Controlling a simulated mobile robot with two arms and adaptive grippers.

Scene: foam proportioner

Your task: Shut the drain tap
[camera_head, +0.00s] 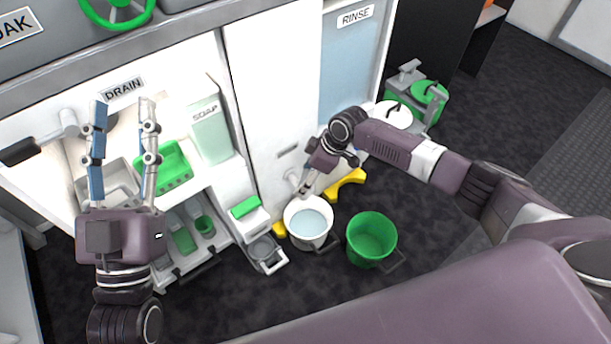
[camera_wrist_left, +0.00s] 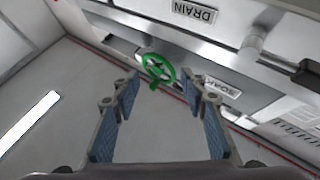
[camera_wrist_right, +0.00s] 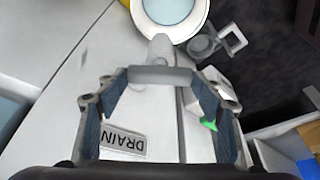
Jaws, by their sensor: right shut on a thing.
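The drain tap's pale spout (camera_head: 293,177) comes out of the white cabinet front, low down, above a white bucket of water (camera_head: 308,222). In the right wrist view the spout (camera_wrist_right: 161,46) points at the bucket (camera_wrist_right: 172,8), and a DRAIN plate (camera_wrist_right: 122,141) is close by. My right gripper (camera_head: 306,187) is at the tap. It is shut on a grey bar-shaped handle (camera_wrist_right: 160,75) that spans between its fingers. The handle is mostly hidden in the head view. My left gripper (camera_head: 124,105) is raised at the left, open and empty, with its fingers apart.
A green bucket (camera_head: 371,239) stands right of the white one. A grey dustpan-like item (camera_head: 266,254) lies left of it. Another DRAIN sign (camera_head: 122,90) and a black-handled lever (camera_head: 20,151) are near my left gripper. A soap container (camera_head: 209,130) stands on the shelf.

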